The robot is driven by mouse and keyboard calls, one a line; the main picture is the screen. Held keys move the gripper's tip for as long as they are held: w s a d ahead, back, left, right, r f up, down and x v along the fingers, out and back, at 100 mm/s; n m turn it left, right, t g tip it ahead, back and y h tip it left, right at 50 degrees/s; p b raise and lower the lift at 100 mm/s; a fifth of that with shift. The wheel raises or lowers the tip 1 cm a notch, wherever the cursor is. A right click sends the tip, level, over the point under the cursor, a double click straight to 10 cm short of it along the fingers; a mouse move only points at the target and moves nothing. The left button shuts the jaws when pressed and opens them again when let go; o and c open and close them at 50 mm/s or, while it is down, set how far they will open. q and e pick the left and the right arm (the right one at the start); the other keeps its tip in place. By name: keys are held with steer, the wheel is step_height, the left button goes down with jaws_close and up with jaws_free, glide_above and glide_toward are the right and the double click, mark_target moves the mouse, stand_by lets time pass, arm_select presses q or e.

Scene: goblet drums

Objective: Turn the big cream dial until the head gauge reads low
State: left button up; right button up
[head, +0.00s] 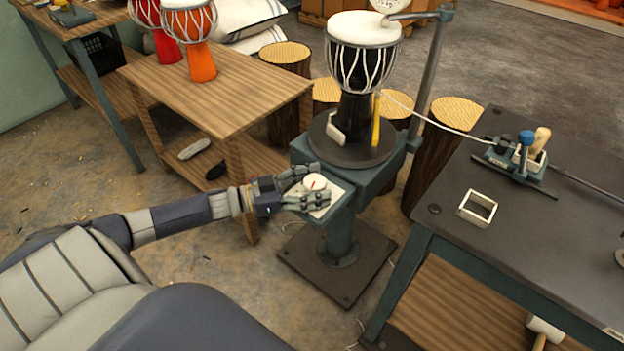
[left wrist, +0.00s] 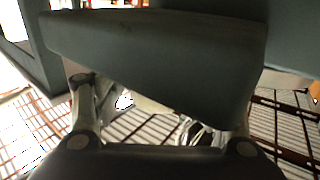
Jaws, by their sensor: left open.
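The big cream dial (head: 315,182), with a small red mark, sits on a pale plate on the front of the teal drum stand (head: 343,213). My left gripper (head: 318,187) reaches in from the left, with its open fingers on either side of the dial; I cannot tell if they touch it. In the left wrist view, the stand's dark body (left wrist: 160,55) fills the upper middle and hides most of the dial area. A black goblet drum (head: 357,100) with a white head stands on the turntable. The head gauge (head: 390,5) is cut off at the top edge; its reading is unclear.
A wooden table (head: 235,75) with red and orange drums stands at the left, close to my arm. Log stools (head: 287,58) are behind the stand. A dark workbench (head: 550,235) with a square cream frame (head: 477,208) is at the right. A grey post (head: 432,70) rises beside the drum.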

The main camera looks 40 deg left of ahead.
arm_select(q)
steer(key=v, duration=1.2)
stand_by(0.5)
